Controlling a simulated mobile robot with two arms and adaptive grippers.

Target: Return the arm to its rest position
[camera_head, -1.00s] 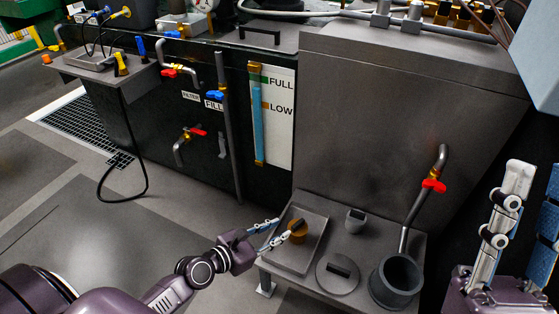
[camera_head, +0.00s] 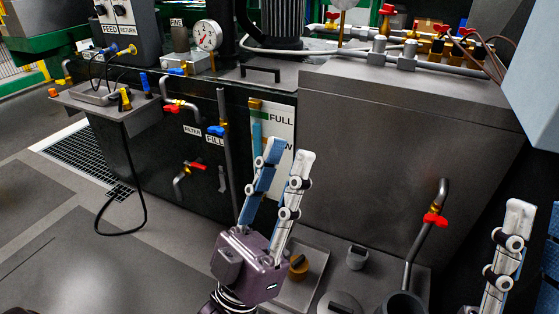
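My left gripper (camera_head: 288,154) stands in the middle of the head view with its two fingers pointing up, in front of the dark tank and its level gauge. The fingers are apart with nothing between them. Its purple body covers part of the grey tray. A brown cap with a dark handle (camera_head: 298,267) sits in that tray, just right of the gripper body. My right gripper (camera_head: 538,215) is at the right edge, fingers up and apart, and partly cut off by the picture edge. No object shows between its fingers.
The tray (camera_head: 319,268) shares a low stand with a small grey cap (camera_head: 357,257), a round lid (camera_head: 338,304) and a grey cup (camera_head: 403,305). A pipe with a red valve (camera_head: 435,220) rises at the right. Open floor (camera_head: 150,255) lies at the left.

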